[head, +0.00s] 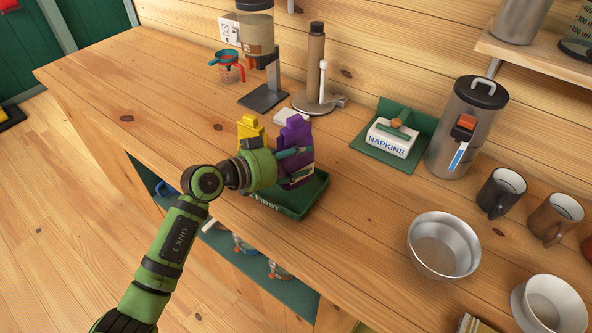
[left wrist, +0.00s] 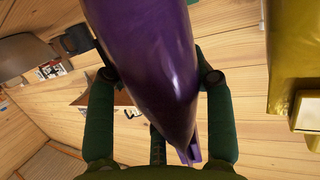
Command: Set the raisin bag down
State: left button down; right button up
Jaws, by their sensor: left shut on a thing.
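A purple bag (head: 297,133), which I take to be the raisin bag, stands roughly upright over the green tray marked "FIRST" (head: 304,204). My left gripper (head: 296,162) is shut on it from the left. In the left wrist view the purple bag (left wrist: 150,65) fills the space between the fingers. I cannot tell whether its bottom touches the tray; the gripper hides part of it. A yellow bag (head: 250,130) stands just left of the purple one, partly behind my gripper, and shows at the right of the wrist view (left wrist: 298,60). My right gripper is not in view.
A napkin box (head: 391,139) in a green holder, a steel dispenser (head: 466,125), mugs (head: 503,192) and a metal bowl (head: 444,245) stand to the right. A paper-towel stand (head: 316,70) and a clear dispenser (head: 258,45) stand behind. The counter's left part is clear.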

aim_at(296, 170)
pick_arm(q)
jog(key=shift+f, duration=1.9)
jog(key=shift+f, duration=0.1)
jog(key=shift+c, duration=2.3)
grip_release()
jog(key=shift+f, duration=0.1)
jog(key=v, duration=1.2)
jog(key=shift+b, duration=0.35)
